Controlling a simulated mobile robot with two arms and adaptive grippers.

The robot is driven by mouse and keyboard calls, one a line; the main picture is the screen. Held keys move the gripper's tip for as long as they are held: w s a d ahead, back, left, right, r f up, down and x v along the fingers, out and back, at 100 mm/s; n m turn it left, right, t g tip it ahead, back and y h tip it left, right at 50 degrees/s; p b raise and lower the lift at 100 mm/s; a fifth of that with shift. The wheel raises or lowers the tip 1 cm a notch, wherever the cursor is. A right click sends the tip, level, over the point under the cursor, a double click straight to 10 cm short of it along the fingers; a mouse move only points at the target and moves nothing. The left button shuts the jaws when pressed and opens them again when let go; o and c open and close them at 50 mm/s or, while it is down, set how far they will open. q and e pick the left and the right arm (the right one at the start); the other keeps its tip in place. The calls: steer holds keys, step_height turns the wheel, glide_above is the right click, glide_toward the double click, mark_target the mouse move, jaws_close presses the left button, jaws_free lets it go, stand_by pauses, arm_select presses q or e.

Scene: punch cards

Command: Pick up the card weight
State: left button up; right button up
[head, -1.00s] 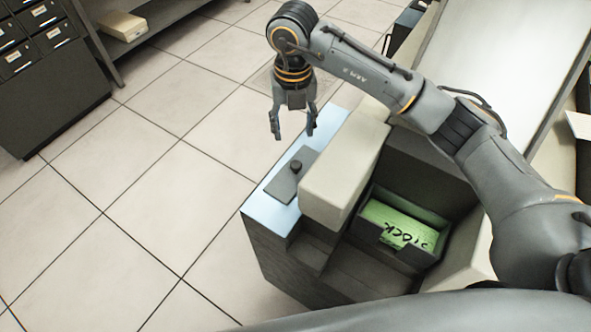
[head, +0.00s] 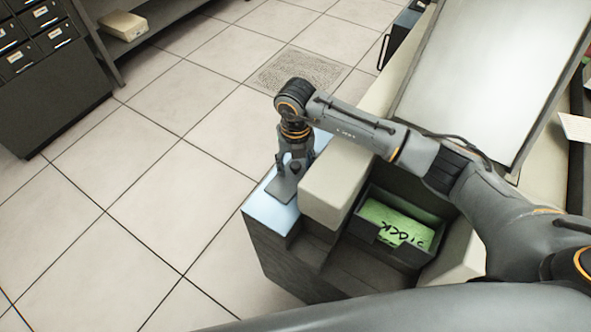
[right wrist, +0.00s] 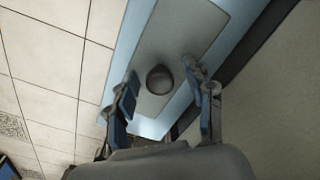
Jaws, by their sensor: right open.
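The card weight (head: 284,189) is a flat dark grey plate with a round knob. It lies on the light blue top (head: 268,213) of the card machine's left end. In the right wrist view the plate (right wrist: 180,38) runs upward, and its dark knob (right wrist: 160,79) sits between my fingers. My right gripper (head: 293,167) is open, pointing down over the weight, its fingers (right wrist: 162,84) on either side of the knob. I cannot tell whether they touch it. In the head view the gripper covers part of the weight. My left gripper is not in view.
A raised beige block (head: 334,188) stands just right of the weight. Beyond it, a dark bin (head: 402,252) holds green cards (head: 398,222) marked STOCK. Open tiled floor (head: 150,215) lies to the left, with drawer cabinets (head: 55,95) at the far left.

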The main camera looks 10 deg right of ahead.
jaws_close()
steer(key=shift+r, duration=0.15)
